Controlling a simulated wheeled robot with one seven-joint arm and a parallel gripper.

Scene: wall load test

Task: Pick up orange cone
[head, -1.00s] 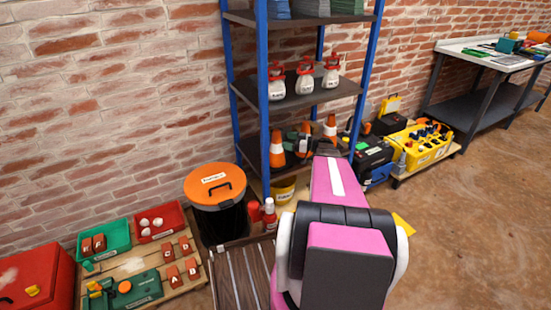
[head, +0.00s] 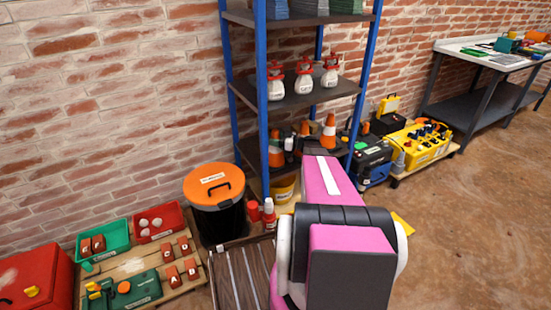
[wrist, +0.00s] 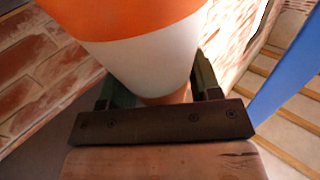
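An orange cone with a white band (wrist: 150,60) fills the upper middle of the wrist view, very close to the camera. My gripper (wrist: 162,92) has one finger on each side of the cone's lower visible part. The fingers stand apart, but the cone hides their tips, and I cannot tell whether they press on it. In the head view, one orange cone (head: 276,155) stands on the low shelf at left and another (head: 328,130) shows at right. My pink arm partly hides that area, and which cone is at my gripper is unclear.
The blue-post shelf (head: 263,90) surrounds the reach area, with white and red bottles (head: 304,82) on the shelf above. An orange-lidded bin (head: 214,185) stands at left. Yellow equipment (head: 418,145) is at right. Open floor (head: 480,220) lies right.

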